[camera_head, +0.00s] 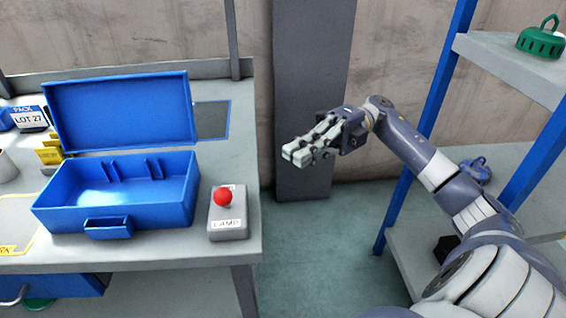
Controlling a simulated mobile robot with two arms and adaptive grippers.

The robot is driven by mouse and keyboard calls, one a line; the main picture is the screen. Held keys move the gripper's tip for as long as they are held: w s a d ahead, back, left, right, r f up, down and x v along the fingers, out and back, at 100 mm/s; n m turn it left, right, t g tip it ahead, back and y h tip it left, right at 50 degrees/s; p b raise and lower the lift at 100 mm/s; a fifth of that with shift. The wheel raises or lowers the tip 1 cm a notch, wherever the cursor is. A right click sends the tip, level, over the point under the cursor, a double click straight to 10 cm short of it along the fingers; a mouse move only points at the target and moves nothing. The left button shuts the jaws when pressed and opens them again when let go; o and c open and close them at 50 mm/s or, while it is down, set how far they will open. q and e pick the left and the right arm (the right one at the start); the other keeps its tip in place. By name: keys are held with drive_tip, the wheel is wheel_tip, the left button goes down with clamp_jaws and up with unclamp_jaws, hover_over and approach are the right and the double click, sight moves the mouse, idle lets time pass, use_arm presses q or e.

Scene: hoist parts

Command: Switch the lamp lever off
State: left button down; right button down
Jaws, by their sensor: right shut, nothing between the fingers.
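The lamp lever is a red ball knob (223,196) on a small grey box (229,225) with a white label reading "LAMP" on its front part. The box sits near the right edge of the grey workbench. My right gripper (290,154) is shut and empty, in the air to the right of the bench, higher in the picture than the knob and apart from it. Its fingers point left toward the bench side. My left gripper is not in view.
An open blue case (150,209) with its lid up stands left of the lamp box. A lot card (30,118) and yellow pieces (50,150) are further left. A blue-post shelf (520,69) with a green part (541,42) stands right. A grey column is behind my gripper.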

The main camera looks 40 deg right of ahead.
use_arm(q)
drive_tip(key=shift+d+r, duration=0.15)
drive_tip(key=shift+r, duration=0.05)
use_arm(e)
drive_tip(key=d, duration=0.2)
drive_tip(key=shift+w+d, duration=0.1)
drive_tip(key=shift+d, duration=0.3)
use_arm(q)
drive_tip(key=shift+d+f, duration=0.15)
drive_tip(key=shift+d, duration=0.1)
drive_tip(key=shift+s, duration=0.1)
